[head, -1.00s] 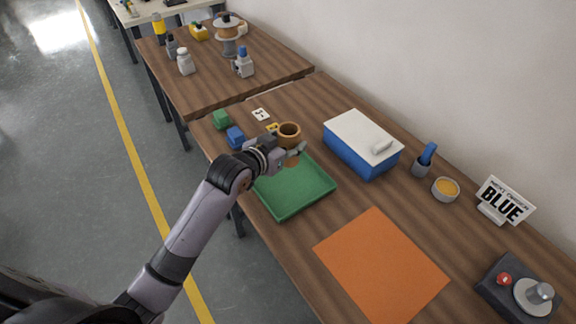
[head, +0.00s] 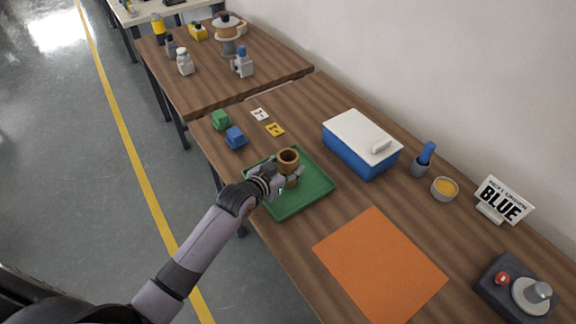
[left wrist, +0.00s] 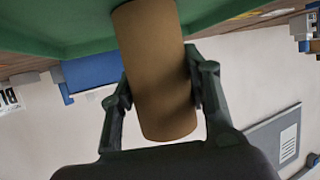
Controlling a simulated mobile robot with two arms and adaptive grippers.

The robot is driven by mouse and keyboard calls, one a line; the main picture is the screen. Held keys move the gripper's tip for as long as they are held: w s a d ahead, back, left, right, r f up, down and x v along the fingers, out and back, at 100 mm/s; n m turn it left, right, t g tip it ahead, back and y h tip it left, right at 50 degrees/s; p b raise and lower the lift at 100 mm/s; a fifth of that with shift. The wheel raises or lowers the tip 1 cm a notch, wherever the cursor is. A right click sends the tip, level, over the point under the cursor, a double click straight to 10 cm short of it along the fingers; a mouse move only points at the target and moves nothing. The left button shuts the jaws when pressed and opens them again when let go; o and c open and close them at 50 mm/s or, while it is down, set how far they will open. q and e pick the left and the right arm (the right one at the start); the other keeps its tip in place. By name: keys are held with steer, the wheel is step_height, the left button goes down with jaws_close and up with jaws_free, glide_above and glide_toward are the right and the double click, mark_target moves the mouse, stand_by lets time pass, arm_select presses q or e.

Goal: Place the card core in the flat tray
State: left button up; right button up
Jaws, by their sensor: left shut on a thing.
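The card core (head: 289,158) is a brown, open-ended tube standing upright in the grip of my left gripper (head: 288,182). It also fills the middle of the left wrist view (left wrist: 155,75), with a finger on each side. The flat tray (head: 314,191) is green with a low rim. The core is over the tray's far left part, and its lower end is partly hidden by the gripper in the head view. In the left wrist view the core's far end meets the green tray surface (left wrist: 60,25); I cannot tell whether they touch. My right gripper is not in view.
A green block (head: 221,120) and a blue block (head: 235,138) lie left of the tray. A blue box with a white lid (head: 362,145) stands behind it. An orange sheet (head: 380,268) lies to the right. A sign reading BLUE (head: 503,201) stands further right.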

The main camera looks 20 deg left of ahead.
arm_select(q)
steer(key=o, duration=1.2)
steer(key=shift+s+r, duration=0.15)
steer(key=b+v, duration=0.1)
steer(key=v, duration=1)
steer(key=shift+s+a+r, duration=0.1)
steer(key=shift+s+r, duration=0.15)
